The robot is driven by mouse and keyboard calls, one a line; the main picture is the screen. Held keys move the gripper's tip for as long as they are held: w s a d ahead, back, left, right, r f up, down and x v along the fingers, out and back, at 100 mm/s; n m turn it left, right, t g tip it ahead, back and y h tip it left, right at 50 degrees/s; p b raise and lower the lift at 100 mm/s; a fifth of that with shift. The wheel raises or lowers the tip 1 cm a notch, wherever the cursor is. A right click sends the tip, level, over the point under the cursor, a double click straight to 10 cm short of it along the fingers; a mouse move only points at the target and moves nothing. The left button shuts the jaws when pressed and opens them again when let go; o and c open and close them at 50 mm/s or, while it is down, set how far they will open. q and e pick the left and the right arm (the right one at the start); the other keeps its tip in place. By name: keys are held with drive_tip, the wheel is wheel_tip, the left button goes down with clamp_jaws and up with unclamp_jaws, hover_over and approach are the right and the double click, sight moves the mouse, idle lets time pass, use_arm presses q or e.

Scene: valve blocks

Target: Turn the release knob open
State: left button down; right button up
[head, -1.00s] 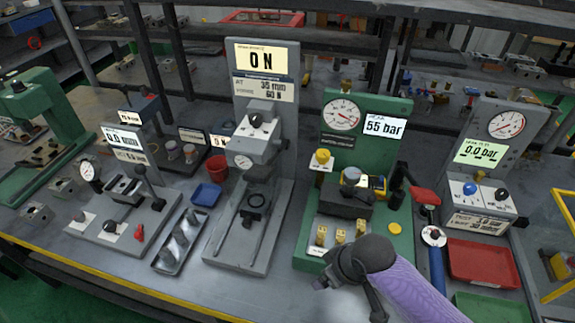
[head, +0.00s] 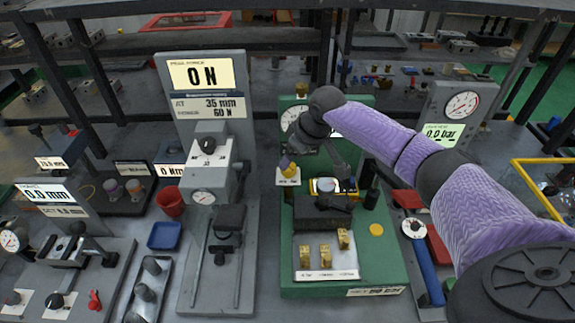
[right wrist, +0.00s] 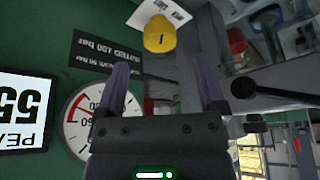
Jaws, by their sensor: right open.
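The yellow release knob (head: 289,171) sits on a white plate on the left side of the green test station (head: 375,262). My right gripper (head: 287,160) is just above and at the knob, its fingertips close to it and partly covering it in the head view. In the right wrist view the knob (right wrist: 160,35) lies ahead of the two purple fingers of my open gripper (right wrist: 164,72), roughly centred between them. The knob's dark mark points along its face. Nothing is between the fingers. My left gripper is not in view.
The station's pressure gauge (right wrist: 95,115) and pressure display (right wrist: 22,112) are close beside the gripper. A grey force stand (head: 205,85) stands left. Brass blocks (head: 325,254) lie on the station's front plate. A grey gauge stand (head: 462,105) is right.

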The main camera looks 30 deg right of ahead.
sight(290, 167)
drive_tip(key=b+x, duration=0.1)
drive_tip(key=x, duration=0.3)
drive_tip(key=shift+w+f, duration=0.15)
drive_tip(key=shift+f, duration=0.15)
